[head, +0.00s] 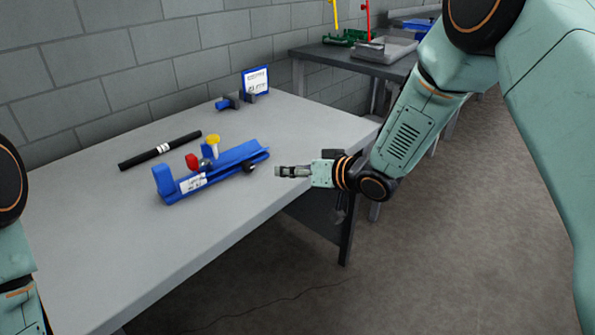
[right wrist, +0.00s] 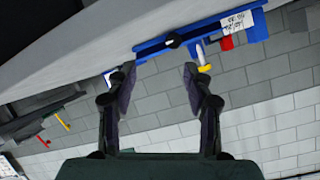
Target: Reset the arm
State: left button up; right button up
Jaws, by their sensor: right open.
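My right arm (head: 408,125) comes in from the right in the head view. Its right gripper (head: 280,171) is over the table's right edge, just right of the blue fixture (head: 228,164). In the right wrist view, the gripper (right wrist: 160,75) shows its two fingers apart with nothing between them. The blue fixture, with a yellow knob (head: 213,139) and a red part (head: 191,161), also shows beyond the fingers there. Of my left arm only part of the links shows at the left edge; its gripper is out of view.
A black rod (head: 160,150) with a white label lies on the grey table (head: 110,235). A blue-framed sign (head: 256,80) and a small blue and grey device (head: 235,101) stand at the back. A second table (head: 340,58) holds a grey tray (head: 383,50) and green bin (head: 345,38). The table's front is clear.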

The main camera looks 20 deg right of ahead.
jog(key=s+d+f+m+g+h, duration=0.1)
jog(key=s+d+f+g+h, duration=0.15)
jog(key=s+f, duration=0.7)
jog(key=s+d+f+m+g+h, duration=0.1)
jog(key=s+d+f+g+h, duration=0.15)
jog(key=s+f, duration=0.65)
jog(key=s+d+f+g+h, duration=0.1)
jog(key=s+f+g, duration=0.1)
jog(key=s, duration=1.1)
jog(key=s+d+f+g+h, duration=0.1)
jog(key=s+f+g, duration=0.2)
jog(key=s, duration=0.9)
jog(key=shift+s+d+f+g, duration=0.15)
jog(key=shift+s+g, duration=0.2)
jog(key=shift+g, duration=0.15)
